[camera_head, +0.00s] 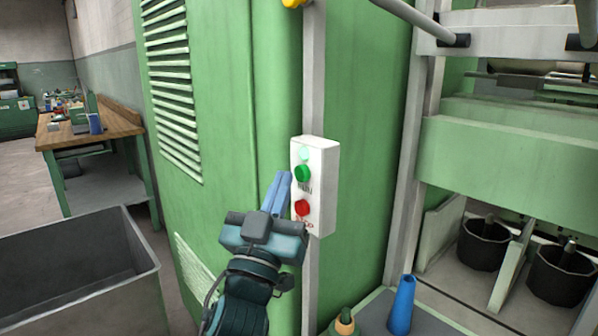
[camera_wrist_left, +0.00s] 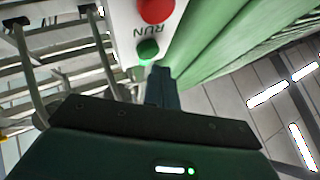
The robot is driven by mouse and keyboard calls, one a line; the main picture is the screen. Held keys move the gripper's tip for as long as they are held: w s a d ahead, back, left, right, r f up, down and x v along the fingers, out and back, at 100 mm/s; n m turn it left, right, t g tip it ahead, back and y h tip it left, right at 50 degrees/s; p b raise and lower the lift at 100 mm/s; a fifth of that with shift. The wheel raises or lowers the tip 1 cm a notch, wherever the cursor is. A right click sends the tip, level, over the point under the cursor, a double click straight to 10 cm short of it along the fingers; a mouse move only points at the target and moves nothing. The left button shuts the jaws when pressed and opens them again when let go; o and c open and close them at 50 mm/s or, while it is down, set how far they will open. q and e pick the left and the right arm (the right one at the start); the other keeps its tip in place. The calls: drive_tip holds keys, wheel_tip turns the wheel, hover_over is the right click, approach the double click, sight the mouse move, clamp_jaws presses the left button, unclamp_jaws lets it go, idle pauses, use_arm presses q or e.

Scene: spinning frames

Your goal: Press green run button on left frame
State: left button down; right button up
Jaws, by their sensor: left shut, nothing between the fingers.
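The white control box (camera_head: 324,190) is mounted on a grey upright of the green machine frame. It carries a green button (camera_head: 302,173) marked RUN, with a red button (camera_head: 302,207) below it and a pale lamp (camera_head: 304,153) above. My left gripper (camera_head: 281,178) is shut and empty, its blue fingertips just left of the green button. In the left wrist view, the fingertips (camera_wrist_left: 160,70) show close to the green button (camera_wrist_left: 148,50), and the red button (camera_wrist_left: 157,9) is farther up. I cannot tell whether the fingertips touch the button. My right gripper is not in view.
A grey metal bin (camera_head: 80,275) stands at the lower left. A wooden workbench (camera_head: 90,128) is behind it. A blue cone (camera_head: 402,305) stands at the lower right, near dark round pots (camera_head: 484,247) in the machine. The machine's green side panel (camera_head: 225,100) is close behind my arm.

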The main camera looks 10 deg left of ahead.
use_arm(q)
drive_tip(key=shift+s+a+p, duration=0.3)
drive_tip(key=shift+s+a, duration=0.5)
drive_tip(key=shift+s, duration=0.25)
drive_tip(key=shift+s+a+p, duration=0.3)
drive_tip(key=shift+s+a, duration=0.45)
drive_tip(key=shift+s, duration=0.25)
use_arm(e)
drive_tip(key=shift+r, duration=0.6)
